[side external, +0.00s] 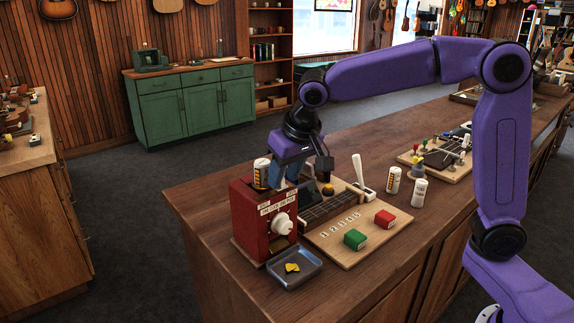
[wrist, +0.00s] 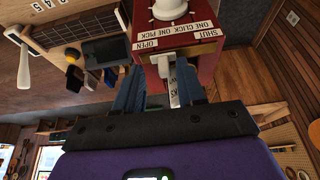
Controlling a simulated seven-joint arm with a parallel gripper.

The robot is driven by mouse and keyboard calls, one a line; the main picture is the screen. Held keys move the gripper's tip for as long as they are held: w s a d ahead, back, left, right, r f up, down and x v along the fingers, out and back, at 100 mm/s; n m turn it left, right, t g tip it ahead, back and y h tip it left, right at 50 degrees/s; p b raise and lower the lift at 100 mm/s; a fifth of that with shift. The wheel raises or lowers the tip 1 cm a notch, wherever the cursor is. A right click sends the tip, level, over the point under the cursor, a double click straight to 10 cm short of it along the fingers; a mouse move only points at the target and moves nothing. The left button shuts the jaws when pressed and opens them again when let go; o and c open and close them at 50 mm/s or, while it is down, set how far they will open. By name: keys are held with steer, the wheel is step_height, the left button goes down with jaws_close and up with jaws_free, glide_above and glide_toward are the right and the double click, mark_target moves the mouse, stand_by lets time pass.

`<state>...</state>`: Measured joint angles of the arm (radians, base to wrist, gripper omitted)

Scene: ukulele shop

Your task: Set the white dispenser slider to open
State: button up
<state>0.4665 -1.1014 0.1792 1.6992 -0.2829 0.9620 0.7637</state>
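The red dispenser (side external: 251,214) stands at the left end of the wooden bench, with a white round knob (side external: 282,223) on its front. In the wrist view the red dispenser (wrist: 207,63) is at the top, upside down, with OPEN and SHUT labels. A whitish piece that looks like the slider (wrist: 163,66) sits below the OPEN label. My gripper (wrist: 162,85) has its two blue fingers apart, one on each side of this piece; I cannot tell if they touch it. In the side view my gripper (side external: 284,180) is over the dispenser's back edge, its tips partly hidden.
A metal tray (side external: 293,268) with yellow picks lies in front.

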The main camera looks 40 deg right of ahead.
steer(key=v, duration=1.7)
steer(key=shift+s+r, duration=0.15)
steer(key=s+d+f+n+g, duration=0.1)
steer(key=s+d+f+n, duration=0.2)
steer(key=s+f, duration=0.5)
steer(key=s+d+f+n+g, duration=0.1)
steer(key=s+d+f+n, duration=0.2)
steer(key=s+f+n, duration=0.2)
steer(key=s+d+f+n+g, duration=0.2)
steer(key=s+d+f+n, duration=0.1)
steer(key=s+f, duration=0.8)
steer(key=shift+f+n, duration=0.65)
steer(key=shift+n, duration=0.15)
stand_by(1.4)
